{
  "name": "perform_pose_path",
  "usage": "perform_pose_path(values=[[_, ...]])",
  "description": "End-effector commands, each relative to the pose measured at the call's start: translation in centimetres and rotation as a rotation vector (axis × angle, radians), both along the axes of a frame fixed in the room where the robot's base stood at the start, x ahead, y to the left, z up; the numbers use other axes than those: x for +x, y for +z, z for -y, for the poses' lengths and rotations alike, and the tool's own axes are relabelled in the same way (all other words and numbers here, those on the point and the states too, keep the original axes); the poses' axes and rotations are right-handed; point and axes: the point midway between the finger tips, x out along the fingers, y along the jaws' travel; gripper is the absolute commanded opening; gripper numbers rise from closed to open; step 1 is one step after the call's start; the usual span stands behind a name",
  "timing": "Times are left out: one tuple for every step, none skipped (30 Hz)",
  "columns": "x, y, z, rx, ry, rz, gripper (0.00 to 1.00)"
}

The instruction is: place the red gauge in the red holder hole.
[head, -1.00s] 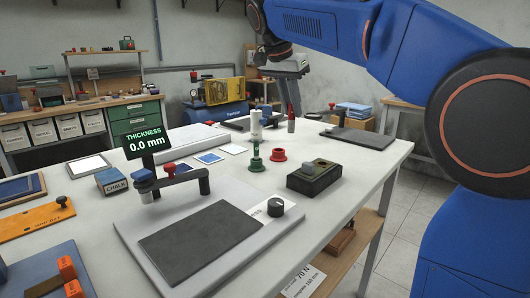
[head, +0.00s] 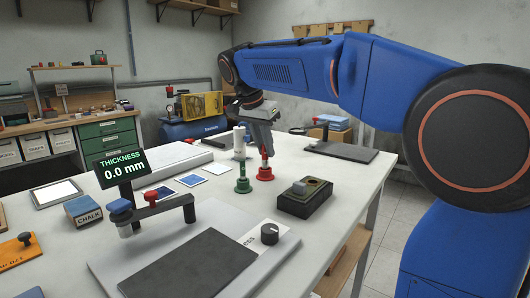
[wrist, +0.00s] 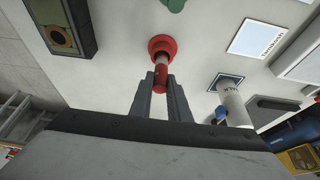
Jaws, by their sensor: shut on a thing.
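My gripper (head: 265,150) points down and is shut on the red gauge (wrist: 161,74). The gauge stands roughly upright between the fingertips (wrist: 160,88) in the wrist view. Its lower end meets the red holder (wrist: 162,46), a round flanged piece on the white table. The red holder (head: 264,175) also shows in the head view, directly below my gripper. The holder's hole is hidden by the gauge, and I cannot tell how deep the gauge sits in it.
A green gauge in a green holder (head: 243,184) stands just left of the red holder. A white talc cylinder (head: 239,143) stands close behind. A dark box (head: 305,198) is at the right front. The thickness meter (head: 119,166) is at the left.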

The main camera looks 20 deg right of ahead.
Motion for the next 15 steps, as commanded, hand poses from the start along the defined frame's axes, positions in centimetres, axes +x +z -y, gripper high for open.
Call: perform_pose_path(values=[[-0.1, -0.7, 0.0, -0.001, 0.000, -0.002, 0.00], [-0.1, -1.0, 0.0, -0.001, 0.000, -0.002, 0.00], [0.0, -1.3, 0.0, -0.001, 0.001, -0.001, 0.00], [0.0, -1.4, 0.0, -0.001, 0.001, -0.001, 0.00], [0.0, -1.5, 0.0, 0.000, 0.001, 0.000, 0.00], [0.0, -1.5, 0.0, 0.000, 0.000, 0.000, 0.00], [0.0, -1.5, 0.0, 0.000, 0.000, 0.000, 0.00], [0.0, -1.4, 0.0, 0.000, 0.000, 0.000, 0.00], [0.0, -1.4, 0.0, 0.000, 0.000, 0.000, 0.00], [0.0, -1.4, 0.0, 0.000, 0.000, 0.000, 0.00], [0.0, -1.5, 0.0, 0.000, 0.000, 0.000, 0.00], [0.0, -1.5, 0.0, 0.000, 0.000, 0.000, 0.00], [0.0, -1.6, 0.0, 0.000, 0.000, 0.000, 0.00], [0.0, -1.6, 0.0, 0.000, 0.000, 0.000, 0.00], [0.0, -1.7, 0.0, 0.000, 0.000, 0.000, 0.18]])
